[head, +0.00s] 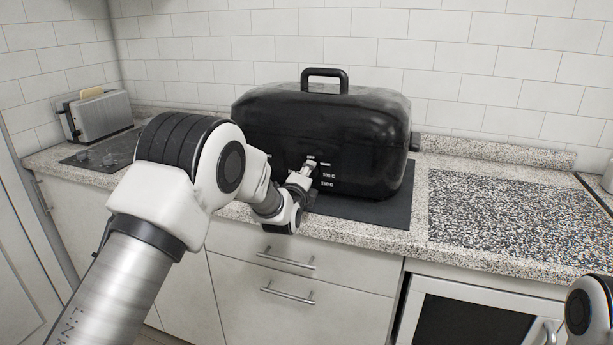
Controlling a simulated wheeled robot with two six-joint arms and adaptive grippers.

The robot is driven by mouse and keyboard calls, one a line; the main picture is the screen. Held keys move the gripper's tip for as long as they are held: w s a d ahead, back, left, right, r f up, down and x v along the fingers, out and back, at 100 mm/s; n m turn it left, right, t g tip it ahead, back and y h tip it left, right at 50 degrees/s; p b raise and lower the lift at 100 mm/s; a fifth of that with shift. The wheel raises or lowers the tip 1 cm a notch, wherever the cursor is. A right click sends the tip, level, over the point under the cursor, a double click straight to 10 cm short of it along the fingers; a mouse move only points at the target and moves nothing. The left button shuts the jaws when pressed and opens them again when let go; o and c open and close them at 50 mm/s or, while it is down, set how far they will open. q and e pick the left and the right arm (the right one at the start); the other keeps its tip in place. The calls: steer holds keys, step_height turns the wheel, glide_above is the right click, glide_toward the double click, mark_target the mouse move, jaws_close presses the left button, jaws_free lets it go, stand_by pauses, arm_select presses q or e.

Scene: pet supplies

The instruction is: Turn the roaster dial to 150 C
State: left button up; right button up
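The black roaster (365,135) with a top handle (324,75) stands on a dark mat (392,213) on the counter. Its front carries small white markings (328,179), which seem to read about 205 C and 150 C on the right. My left arm comes in from the left and its gripper (307,169) is at the roaster's front, at the left of these markings. The gripper and wrist hide the dial, so its setting and any contact cannot be told. The fingers are too small to tell open from shut. Only a piece of my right arm shows at the lower right.
A toaster (97,116) with bread stands at the back left behind a dark cooktop (101,151). A speckled board (510,217) lies on the clear counter at right. Drawers and an oven (478,318) are below the counter edge.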

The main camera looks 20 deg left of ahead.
arm_select(q)
steer(key=o, duration=0.8)
steer(key=shift+w+r, duration=0.1)
steer(key=shift+r, duration=0.15)
steer(key=o, duration=0.3)
steer(key=shift+o, duration=0.2)
steer(key=shift+f, duration=0.15)
steer(key=s, duration=1.2)
steer(key=shift+d+r, duration=0.25)
steer(key=shift+d, duration=0.05)
